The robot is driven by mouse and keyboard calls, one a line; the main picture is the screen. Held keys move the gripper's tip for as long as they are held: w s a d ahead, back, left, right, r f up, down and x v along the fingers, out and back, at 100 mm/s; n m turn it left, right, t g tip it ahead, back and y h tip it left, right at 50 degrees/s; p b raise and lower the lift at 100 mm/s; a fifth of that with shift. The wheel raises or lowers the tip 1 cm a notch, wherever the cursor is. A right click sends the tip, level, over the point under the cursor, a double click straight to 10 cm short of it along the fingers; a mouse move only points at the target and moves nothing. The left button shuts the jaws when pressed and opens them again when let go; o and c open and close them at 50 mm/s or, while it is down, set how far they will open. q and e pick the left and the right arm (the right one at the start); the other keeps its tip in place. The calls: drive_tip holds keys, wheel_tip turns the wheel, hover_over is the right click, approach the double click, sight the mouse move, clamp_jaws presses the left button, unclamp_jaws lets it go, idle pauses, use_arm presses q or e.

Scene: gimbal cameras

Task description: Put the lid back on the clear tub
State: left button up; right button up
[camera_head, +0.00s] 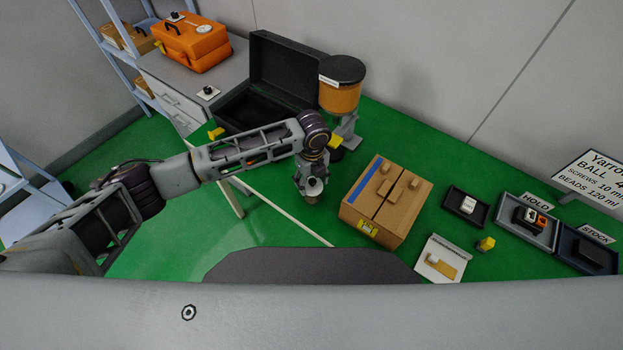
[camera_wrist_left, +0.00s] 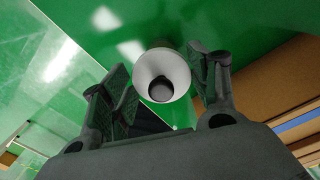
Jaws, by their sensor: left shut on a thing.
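My left gripper (camera_head: 312,180) points down over the green surface, left of the cardboard box. In the left wrist view its fingers (camera_wrist_left: 168,88) are shut on a white round cup-like thing (camera_wrist_left: 180,68) with a dark round middle. I cannot tell from this angle whether it is a lid or a small tub. A round amber container (camera_head: 340,98) stands on a grey stand behind the arm, with a dark disc-shaped lid (camera_head: 342,69) on its top. No separate clear tub can be made out for sure. My right gripper is out of view.
A cardboard box (camera_head: 402,209) stands right of the gripper. An open black case (camera_head: 286,68) is behind the arm. An orange toolbox (camera_head: 193,45) sits on a cabinet.

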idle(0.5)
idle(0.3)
use_arm(q)
drive_tip(key=o, duration=0.8)
drive_tip(key=o, duration=0.4)
drive_tip(key=shift+c, duration=0.2)
drive_tip(key=shift+r, duration=0.1)
